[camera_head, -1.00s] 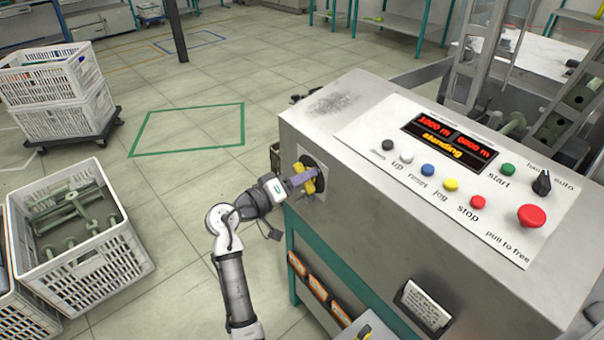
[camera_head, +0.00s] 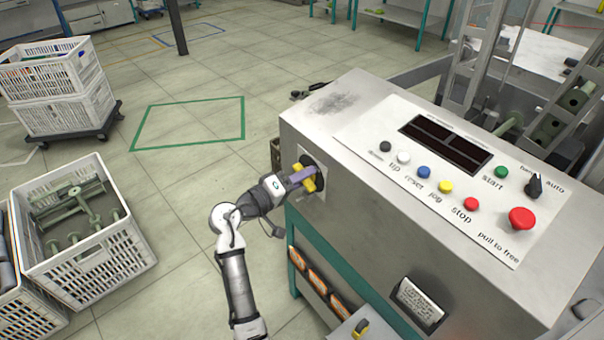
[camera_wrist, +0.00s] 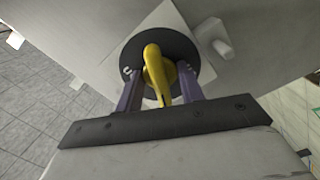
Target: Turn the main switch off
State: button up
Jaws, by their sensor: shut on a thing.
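The main switch is a yellow handle (camera_wrist: 157,72) on a round black plate (camera_wrist: 190,50), set in the side of the grey machine cabinet (camera_head: 300,128). In the head view the yellow handle (camera_head: 308,184) shows at the cabinet's left side, partly hidden by my gripper. My gripper (camera_wrist: 160,88) is shut on the handle, one purple finger on each side of it. It also shows in the head view (camera_head: 300,175). The display (camera_head: 446,145) on the control panel is dark.
The panel carries several coloured buttons, a black selector knob (camera_head: 534,186) and a red stop button (camera_head: 521,219). A white crate (camera_head: 110,262) with green spools stands on the floor at left. Stacked crates (camera_head: 52,88) stand behind it. The floor between is clear.

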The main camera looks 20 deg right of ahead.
jog(key=shift+n+p, duration=0.9)
jog(key=shift+p, duration=0.35)
jog(key=o, duration=1.6)
jog(key=shift+c, duration=0.2)
jog(key=shift+n, duration=0.3)
jog(key=v, duration=0.9)
